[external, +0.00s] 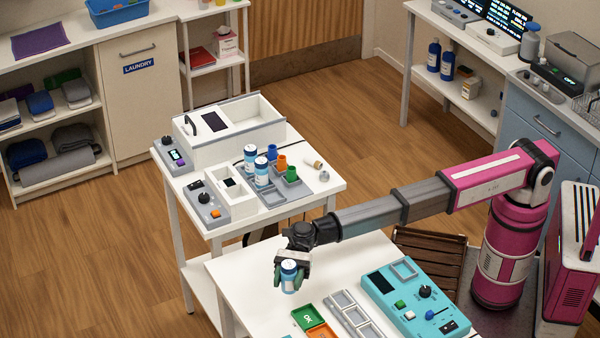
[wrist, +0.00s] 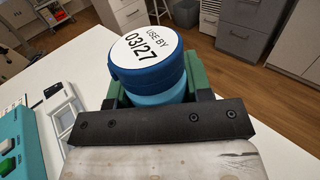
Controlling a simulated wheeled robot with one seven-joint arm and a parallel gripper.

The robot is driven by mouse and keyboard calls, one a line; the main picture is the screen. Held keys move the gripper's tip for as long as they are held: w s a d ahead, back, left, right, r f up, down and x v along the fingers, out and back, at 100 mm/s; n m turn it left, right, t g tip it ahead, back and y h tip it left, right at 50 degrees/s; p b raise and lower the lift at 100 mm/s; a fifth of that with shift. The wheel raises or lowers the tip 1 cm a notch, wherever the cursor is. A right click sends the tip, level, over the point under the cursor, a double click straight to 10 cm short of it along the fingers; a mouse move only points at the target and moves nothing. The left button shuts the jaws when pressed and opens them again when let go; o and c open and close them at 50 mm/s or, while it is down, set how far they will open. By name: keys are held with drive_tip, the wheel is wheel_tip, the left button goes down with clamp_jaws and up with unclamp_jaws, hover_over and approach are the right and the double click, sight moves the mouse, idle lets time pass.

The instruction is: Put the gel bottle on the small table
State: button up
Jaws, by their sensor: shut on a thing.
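My gripper (external: 289,279) is shut on a bottle (external: 289,267) with a blue cap and a pale body, above the left part of the near white table (external: 237,267). In the wrist view the green fingers of my gripper (wrist: 153,88) clasp the bottle (wrist: 144,47), and its white top reads "USE BY 03/27". The bottle looks about upright. I cannot tell whether its base touches the table, nor whether it is the gel bottle. A second white table (external: 327,178) stands behind. I cannot tell which table is called small.
A teal panel (external: 410,300), grey trays (external: 352,317) and green and orange trays (external: 312,322) lie on the near table. Blue-capped bottles (external: 261,171), cups, a control box (external: 207,203) and a white bin (external: 225,130) crowd the rear table. Dark blue bottles (external: 447,65) stand on the right shelf.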

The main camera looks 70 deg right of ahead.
drive_tip(key=shift+s+a+r, duration=0.1)
drive_tip(key=shift+s+r, duration=0.2)
drive_tip(key=shift+s, duration=0.2)
drive_tip(key=w+d+r+m+t, duration=0.1)
drive_tip(key=w+d+m+t, duration=0.2)
drive_tip(key=d, duration=1.5)
drive_tip(key=w+d+r+t, duration=0.15)
drive_tip(key=w+d, duration=0.45)
drive_tip(key=d, duration=1.3)
drive_tip(key=s+d+m+t+h, duration=0.1)
drive_tip(key=s+d+m+t, duration=0.15)
drive_tip(key=d, duration=1.25)
drive_tip(key=s+d+m+t+h, duration=0.1)
drive_tip(key=s+d+t, duration=0.25)
drive_tip(key=d, duration=1.15)
drive_tip(key=s+d+f, duration=0.1)
drive_tip(key=d+f, duration=0.2)
drive_tip(key=f, duration=0.3)
drive_tip(key=s+d+f+m+h, duration=0.1)
drive_tip(key=d+f, duration=0.1)
drive_tip(key=f, duration=0.5)
drive_tip(key=s+d+f+t, duration=0.1)
drive_tip(key=d+f, duration=0.2)
drive_tip(key=f, duration=0.4)
drive_tip(key=shift+d+f, duration=0.25)
drive_tip(key=shift+d, duration=0.1)
drive_tip(key=shift+s, duration=0.1)
